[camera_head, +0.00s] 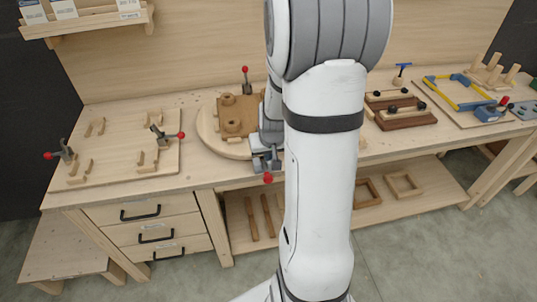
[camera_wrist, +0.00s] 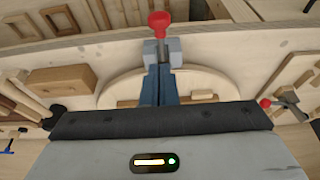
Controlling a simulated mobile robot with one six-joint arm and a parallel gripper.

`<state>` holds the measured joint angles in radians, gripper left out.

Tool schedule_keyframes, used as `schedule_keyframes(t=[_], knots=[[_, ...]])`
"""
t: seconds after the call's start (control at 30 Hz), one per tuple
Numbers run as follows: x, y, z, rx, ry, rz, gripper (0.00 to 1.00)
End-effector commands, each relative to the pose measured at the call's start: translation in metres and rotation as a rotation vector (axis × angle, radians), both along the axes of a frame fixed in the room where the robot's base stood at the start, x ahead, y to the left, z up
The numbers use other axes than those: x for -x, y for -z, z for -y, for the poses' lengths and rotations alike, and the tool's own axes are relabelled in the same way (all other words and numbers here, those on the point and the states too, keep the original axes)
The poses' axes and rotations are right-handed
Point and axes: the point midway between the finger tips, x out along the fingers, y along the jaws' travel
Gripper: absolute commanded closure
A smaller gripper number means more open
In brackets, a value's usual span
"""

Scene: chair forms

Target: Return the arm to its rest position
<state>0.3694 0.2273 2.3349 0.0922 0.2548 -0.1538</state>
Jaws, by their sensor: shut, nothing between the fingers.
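My arm rises through the middle of the head view and hides part of the bench. My gripper shows in the wrist view (camera_wrist: 160,80) as two narrow blue-grey fingers that are together, with nothing seen between them. They point at a grey clamp with a red knob (camera_wrist: 159,25) at the bench's front edge. The same clamp's red knob shows in the head view (camera_head: 268,178). I cannot tell whether the fingers touch the clamp. In the head view, my wrist is low over the round wooden board (camera_head: 208,124), and the upper arm hides part of it.
The workbench (camera_head: 200,172) bears a clamp board (camera_head: 105,170) at left, a brown block (camera_head: 405,120) and a tool board (camera_head: 440,98) at right. A wall shelf (camera_head: 85,24) hangs upper left. Drawers (camera_head: 140,212) and a lower shelf lie below. The floor in front is clear.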

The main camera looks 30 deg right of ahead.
Motion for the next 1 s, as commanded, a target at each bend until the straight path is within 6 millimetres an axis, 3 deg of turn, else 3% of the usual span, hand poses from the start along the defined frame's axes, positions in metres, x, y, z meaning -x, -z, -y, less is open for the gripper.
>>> schedule_keyframes(t=[0.4, 0.53, 0.77, 1.0], knots=[[0.0, 0.0, 0.0, 0.001, -0.001, 0.001, 1.0], [0.003, -0.011, -0.011, 0.0, -0.02, 0.005, 1.0], [0.033, -0.063, -0.065, -0.006, -0.118, 0.007, 1.0], [0.094, -0.109, -0.119, -0.006, -0.224, -0.004, 1.0]])
